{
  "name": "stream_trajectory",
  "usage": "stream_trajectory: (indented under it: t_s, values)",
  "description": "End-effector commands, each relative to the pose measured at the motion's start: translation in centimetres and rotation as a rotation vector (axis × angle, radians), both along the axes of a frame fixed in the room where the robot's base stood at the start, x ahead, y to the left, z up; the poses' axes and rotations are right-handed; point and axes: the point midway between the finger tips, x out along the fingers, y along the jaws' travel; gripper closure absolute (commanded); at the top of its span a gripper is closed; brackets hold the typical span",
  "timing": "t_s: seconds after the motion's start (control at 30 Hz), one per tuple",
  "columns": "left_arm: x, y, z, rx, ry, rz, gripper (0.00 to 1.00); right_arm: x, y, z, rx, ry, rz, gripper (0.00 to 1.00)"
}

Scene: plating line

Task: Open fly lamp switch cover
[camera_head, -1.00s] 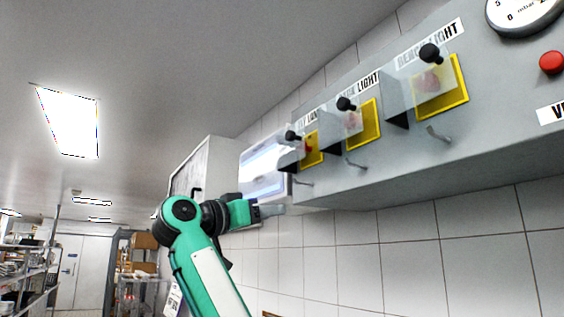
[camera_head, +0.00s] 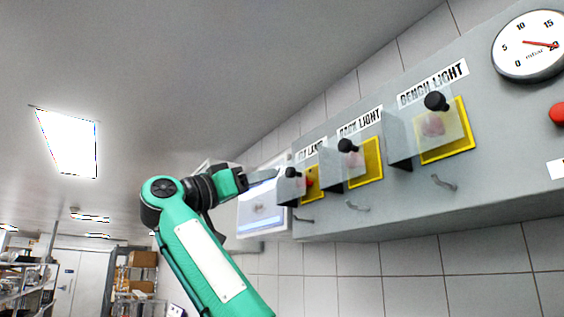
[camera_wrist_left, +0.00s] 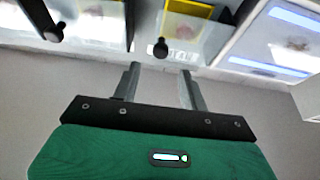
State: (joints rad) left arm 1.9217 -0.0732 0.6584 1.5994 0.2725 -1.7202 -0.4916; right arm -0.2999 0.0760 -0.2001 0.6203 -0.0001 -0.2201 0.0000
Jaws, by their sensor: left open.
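The fly lamp switch cover is a clear box with a black knob (camera_head: 291,172). My left gripper (camera_head: 268,176) is just left of the knob. In the left wrist view my left gripper (camera_wrist_left: 160,77) is open and empty, its two fingers apart. The black knob (camera_wrist_left: 160,48) shows just beyond the fingertips, roughly in line with the gap, not gripped. The FLY LAMP label is partly hidden by the cover.
Similar covers for BACK LIGHT (camera_head: 349,160) and BENCH LIGHT (camera_head: 433,126) stand to the right on the grey panel (camera_head: 395,205). A gauge (camera_head: 528,46) and a red button (camera_head: 558,113) are farther right. A lit fly lamp unit (camera_head: 262,212) hangs behind my gripper.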

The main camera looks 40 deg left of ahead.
Motion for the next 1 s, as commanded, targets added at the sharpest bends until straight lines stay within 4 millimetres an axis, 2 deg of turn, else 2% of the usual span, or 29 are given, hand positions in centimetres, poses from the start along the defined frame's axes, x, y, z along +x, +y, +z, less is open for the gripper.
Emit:
stream_trajectory:
  t_s: [0.03, 0.1, 0.4, 0.87, 1.0]
  values:
    - [0.8, -0.4, 0.9, 0.0, 0.002, -0.003, 0.56, 0.0, 0.0, 1.2, 0.0, 0.0, 0.0, 0.64]
    - [1.8, -0.8, 1.3, 0.0, 0.003, -0.003, 0.56, 0.0, -0.1, 1.9, -0.001, 0.0, 0.0, 0.64]
    - [4.9, -2.0, 2.4, 0.0, 0.003, 0.0, 0.56, 0.0, -0.4, 4.2, -0.004, 0.0, 0.002, 0.64]
    - [5.6, -2.3, 2.4, 0.001, 0.001, 0.001, 0.56, 0.0, -0.6, 4.5, -0.006, 0.0, 0.001, 0.64]
    - [5.6, -2.3, 2.4, 0.0, 0.001, 0.001, 0.82, 0.0, -0.6, 4.5, -0.006, 0.0, 0.001, 0.64]
